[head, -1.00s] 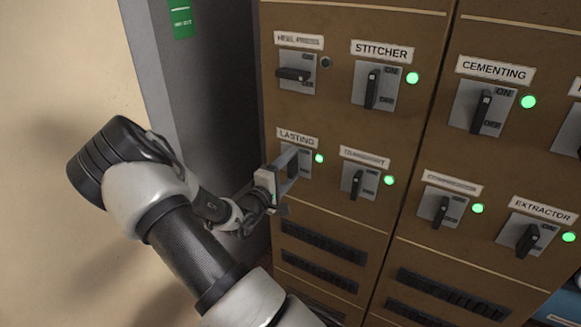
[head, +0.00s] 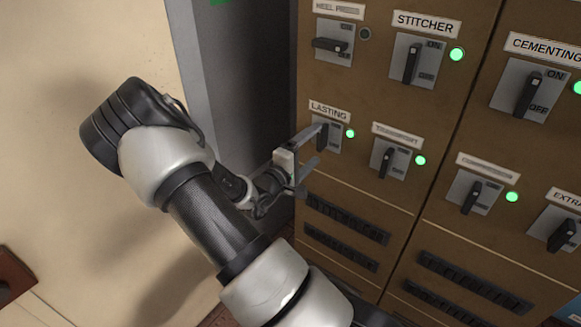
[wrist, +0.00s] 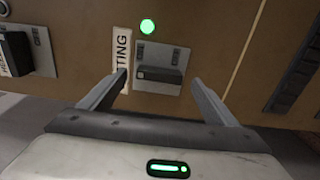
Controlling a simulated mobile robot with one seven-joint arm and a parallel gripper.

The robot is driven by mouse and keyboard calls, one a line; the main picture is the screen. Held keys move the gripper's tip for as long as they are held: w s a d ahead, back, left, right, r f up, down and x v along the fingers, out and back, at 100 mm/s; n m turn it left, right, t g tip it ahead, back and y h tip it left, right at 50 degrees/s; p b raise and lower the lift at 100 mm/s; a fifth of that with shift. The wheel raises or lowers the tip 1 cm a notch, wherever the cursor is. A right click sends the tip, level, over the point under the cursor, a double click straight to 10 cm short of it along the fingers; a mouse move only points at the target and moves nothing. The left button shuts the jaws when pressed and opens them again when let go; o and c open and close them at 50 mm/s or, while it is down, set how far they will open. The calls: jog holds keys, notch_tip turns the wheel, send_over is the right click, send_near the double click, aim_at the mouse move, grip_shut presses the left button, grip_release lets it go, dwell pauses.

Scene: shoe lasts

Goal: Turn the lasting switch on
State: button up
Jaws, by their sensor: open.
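The lasting switch (head: 322,138) is on the brown cabinet front, below its LASTING label (head: 329,111). Its black handle stands upright along the plate, and its lamp (head: 350,133) is lit green. In the wrist view the switch handle (wrist: 160,74) lies sideways, with the green lamp (wrist: 147,25) above it. My gripper (head: 319,148) is open in front of the switch. In the wrist view the two fingers (wrist: 160,80) are spread beyond the two ends of the handle, with visible gaps and nothing held.
The transport switch (head: 387,161) is close on the right, with a green lamp. The heel press switch (head: 330,45) above has its handle sideways and its lamp dark. The stitcher switch (head: 411,64) is upright and lit. A grey column stands left of the cabinet.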

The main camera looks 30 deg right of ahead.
jog(key=v, duration=1.3)
jog(key=shift+b, duration=0.3)
jog(key=shift+s+a+f, duration=0.1)
